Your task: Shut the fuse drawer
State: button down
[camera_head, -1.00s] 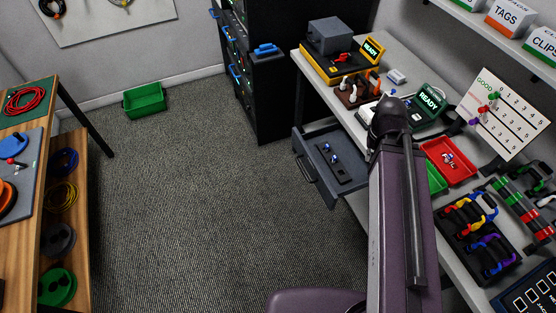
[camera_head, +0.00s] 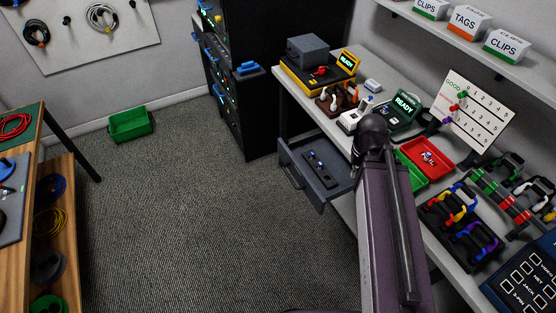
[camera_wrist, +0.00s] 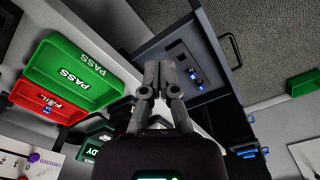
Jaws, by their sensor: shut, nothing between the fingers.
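The fuse drawer (camera_head: 298,181) is a grey drawer pulled out from under the workbench, standing open. A dark block with small blue-and-silver fuses (camera_head: 318,165) lies inside it. In the wrist view the open drawer (camera_wrist: 213,38) is ahead of and to the right of my gripper (camera_wrist: 160,72), and its dark handle (camera_wrist: 234,50) is on the outer face. My gripper's fingers are shut and empty, and appear over the drawer's inner side in that view. I cannot tell their height above it. In the head view my arm hides the gripper.
The workbench (camera_head: 382,82) carries a green tray (camera_head: 416,182), a red tray (camera_head: 440,172), a READY device (camera_head: 404,108) and a cable rack. A black cabinet (camera_head: 262,110) with blue handles stands behind the drawer. The carpet (camera_head: 200,220) left of the drawer is clear.

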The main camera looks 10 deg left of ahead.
jog(key=w+a+f+n+t+h+b, duration=0.1)
jog(key=w+a+f+n+h+b, duration=0.3)
jog(key=w+a+f+n+b, duration=0.75)
jog(key=w+a+f+n+t+h+b, duration=0.1)
jog(key=a+n+b, duration=0.4)
jog(key=a, duration=0.6)
jog(key=w+a+f+n+t+h+b, duration=0.2)
jog(key=a+f+n+t+b, duration=0.1)
jog(key=a+n, duration=0.5)
jog(key=a+b, duration=0.1)
jog(key=a, duration=0.2)
jog(key=shift+w+a+f+b, duration=0.2)
jog(key=shift+w+a+b, duration=0.2)
